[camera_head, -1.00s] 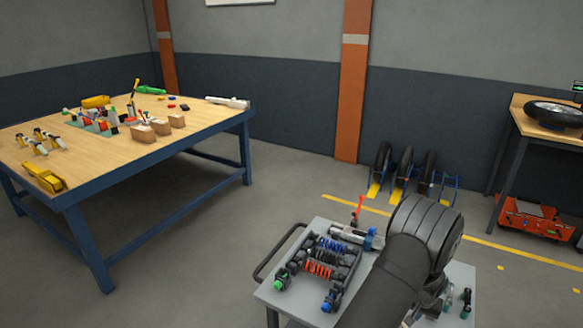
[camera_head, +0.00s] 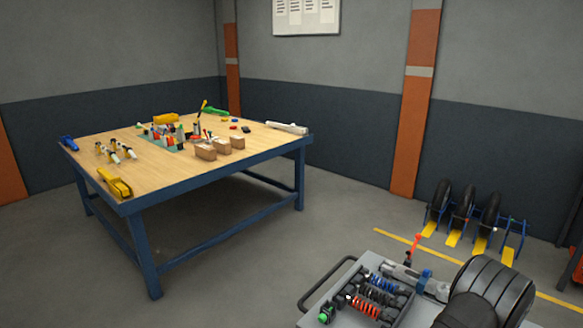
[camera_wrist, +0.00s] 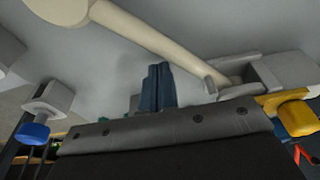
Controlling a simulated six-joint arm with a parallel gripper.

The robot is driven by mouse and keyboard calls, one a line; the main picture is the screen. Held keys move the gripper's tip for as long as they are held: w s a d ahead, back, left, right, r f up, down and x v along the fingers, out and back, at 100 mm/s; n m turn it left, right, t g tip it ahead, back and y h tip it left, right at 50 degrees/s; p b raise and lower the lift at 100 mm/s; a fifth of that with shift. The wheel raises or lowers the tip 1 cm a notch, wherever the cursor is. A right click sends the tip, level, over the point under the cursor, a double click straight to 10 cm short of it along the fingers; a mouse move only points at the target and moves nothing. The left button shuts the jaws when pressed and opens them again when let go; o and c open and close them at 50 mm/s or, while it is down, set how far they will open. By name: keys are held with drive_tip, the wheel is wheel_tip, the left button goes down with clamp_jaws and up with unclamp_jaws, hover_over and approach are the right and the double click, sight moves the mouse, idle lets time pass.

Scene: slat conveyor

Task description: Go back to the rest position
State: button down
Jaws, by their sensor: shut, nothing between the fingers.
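In the wrist view, the two dark blue fingers of my gripper (camera_wrist: 156,68) are together, with nothing between them. The dark gripper body with bolts fills the lower part of that view. In the head view, my dark arm covers the lower right corner, and the gripper is hidden there. A grey cart (camera_head: 322,307) is partly behind my arm. It carries shock absorbers with blue and red springs (camera_head: 365,307).
A wooden-topped workbench (camera_head: 180,182) with blue legs holds tools, brown boxes and clamps at left. Wheels in blue stands (camera_head: 463,203) are by the back wall. In the wrist view, a beige rod (camera_wrist: 140,32), a blue knob (camera_wrist: 33,132) and a yellow knob (camera_wrist: 296,118) are close by.

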wheel_tip(320, 180, up, 9)
wheel_tip(320, 180, down, 9)
drive_tip(key=shift+a+r, duration=0.1)
drive_tip(key=shift+a, duration=0.05)
drive_tip(key=w+d, duration=0.2)
drive_tip(key=d, duration=0.1)
drive_tip(key=w+d, duration=0.1)
drive_tip(key=d, duration=0.1)
drive_tip(key=shift+w+d+f, duration=0.2)
drive_tip(key=shift+w+f, duration=0.1)
drive_tip(key=shift+f, duration=0.05)
drive_tip(key=shift+w+d, duration=0.6)
drive_tip(key=shift+w, duration=0.05)
drive_tip(key=c, duration=2.2)
unclamp_jaws()
